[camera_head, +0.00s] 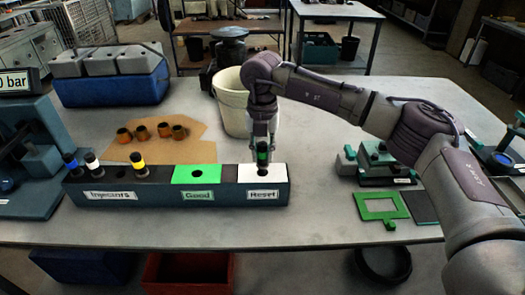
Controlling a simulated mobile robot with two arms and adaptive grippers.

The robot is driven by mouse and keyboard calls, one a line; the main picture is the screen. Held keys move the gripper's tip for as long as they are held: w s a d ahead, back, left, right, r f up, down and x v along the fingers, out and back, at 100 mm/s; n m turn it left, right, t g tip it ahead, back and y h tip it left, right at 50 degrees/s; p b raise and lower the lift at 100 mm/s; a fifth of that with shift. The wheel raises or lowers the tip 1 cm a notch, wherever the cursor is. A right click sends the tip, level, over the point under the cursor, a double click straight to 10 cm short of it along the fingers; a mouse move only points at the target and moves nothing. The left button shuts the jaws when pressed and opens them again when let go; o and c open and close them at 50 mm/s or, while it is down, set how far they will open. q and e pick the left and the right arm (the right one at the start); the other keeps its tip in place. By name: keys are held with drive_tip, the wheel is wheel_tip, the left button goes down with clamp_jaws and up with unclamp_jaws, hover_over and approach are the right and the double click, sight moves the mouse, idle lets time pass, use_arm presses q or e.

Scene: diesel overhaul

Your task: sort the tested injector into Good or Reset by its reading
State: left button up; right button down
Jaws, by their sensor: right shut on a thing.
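My right gripper (263,143) is shut on a dark injector with a green band (263,157), held upright over the white Reset section (284,173) of the long rack (150,196). The injector's lower end is at the Reset hole; I cannot tell how deep it sits. In the Injectors section stand a blue-banded injector (70,161), a white-banded injector (91,160) and a yellow-banded injector (138,162). The reading display (14,82) is cut off at the left edge; only "0 bar" shows. My left gripper is out of view.
A white bucket (231,108) stands behind the rack. Several copper-brown fittings (164,129) lie on brown paper. A blue bin (110,88) stands at the back left. A green frame (381,207) and small fixtures (373,158) lie to the right.

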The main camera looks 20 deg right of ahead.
sight(263, 145)
drive_tip(key=shift+f+b, duration=0.7)
drive_tip(key=shift+f, duration=0.5)
drive_tip(key=c, duration=0.5)
unclamp_jaws()
drive_tip(key=shift+r, duration=0.1)
drive_tip(key=shift+r+p, duration=1.95)
drive_tip(key=shift+r, duration=1.5)
